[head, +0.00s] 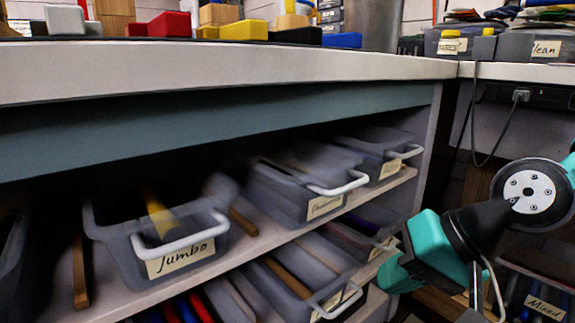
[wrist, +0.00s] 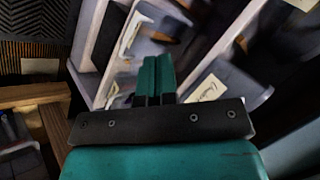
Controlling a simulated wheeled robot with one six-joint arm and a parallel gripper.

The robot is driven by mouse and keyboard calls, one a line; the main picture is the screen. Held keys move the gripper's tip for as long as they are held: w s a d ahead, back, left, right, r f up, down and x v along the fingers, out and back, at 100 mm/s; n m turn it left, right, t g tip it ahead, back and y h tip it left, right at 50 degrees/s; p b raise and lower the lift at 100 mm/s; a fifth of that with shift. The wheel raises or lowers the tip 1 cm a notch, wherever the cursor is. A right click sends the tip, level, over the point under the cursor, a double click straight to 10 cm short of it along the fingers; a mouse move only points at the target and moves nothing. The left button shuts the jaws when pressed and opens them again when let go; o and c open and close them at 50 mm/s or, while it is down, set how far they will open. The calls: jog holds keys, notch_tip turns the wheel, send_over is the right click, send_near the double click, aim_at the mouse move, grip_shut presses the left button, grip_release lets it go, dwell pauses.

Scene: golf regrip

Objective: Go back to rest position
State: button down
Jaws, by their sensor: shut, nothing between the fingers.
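My gripper (head: 393,268) is teal and black and sits at the right of the head view, in front of the right end of the shelves. In the wrist view its two teal fingers (wrist: 156,78) are together and hold nothing. The arm is folded at the right edge of the head view. The gripper appears apart from the bins, though its distance from the shelf edge is hard to judge.
A grey bin labelled Jumbo (head: 139,245) and other labelled bins (head: 286,197) with white handles fill the shelves under the workbench (head: 230,72). A Mixed bin (head: 537,290) stands low at right. A cable (head: 478,120) hangs from the right counter.

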jog(key=s+r+n+g+h+p, duration=0.35)
jog(key=s+r+n+p, duration=0.25)
jog(key=s+r+n, duration=0.3)
notch_tip(320, 180, up, 35)
jog(key=m+p, duration=0.1)
jog(key=p, duration=3.5)
jog(key=shift+s+d+y, duration=0.25)
jog(key=shift+s+y, duration=0.1)
jog(key=shift+y, duration=0.1)
jog(key=shift+r, duration=0.1)
